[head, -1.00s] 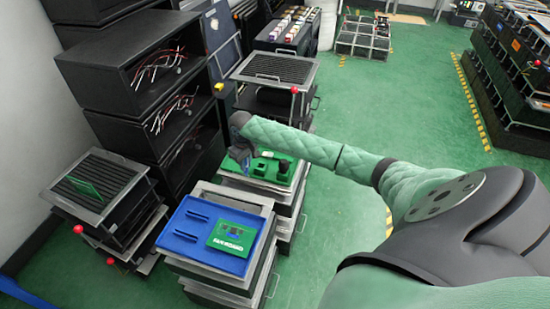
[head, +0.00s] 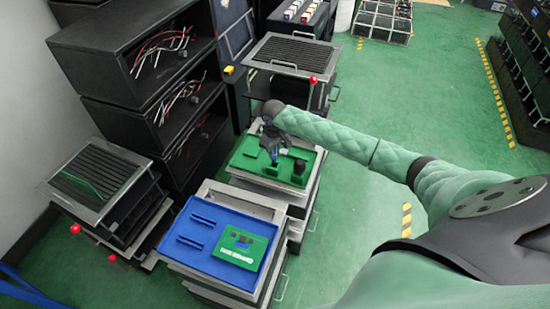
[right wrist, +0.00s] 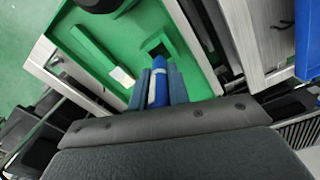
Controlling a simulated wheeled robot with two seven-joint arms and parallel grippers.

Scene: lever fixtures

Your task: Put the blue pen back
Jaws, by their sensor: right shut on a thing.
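The blue pen (right wrist: 158,88), with a pale band, is between the two fingers of my right gripper (right wrist: 159,88) in the right wrist view. The gripper is shut on it. In the head view my right gripper (head: 272,153) points down over the green tray (head: 309,160). A green holder block with a dark square opening (right wrist: 157,46) is just beyond the pen's far end in the right wrist view. I cannot tell whether the pen's end is in the opening. My left gripper is not in view.
A blue tray (head: 195,262) with a green board (head: 240,246) stands in front of the green tray. A dark upright object (head: 298,172) stands on the green tray's right side. Black shelves with wires (head: 165,55) rise at the left. Green floor is free at the right.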

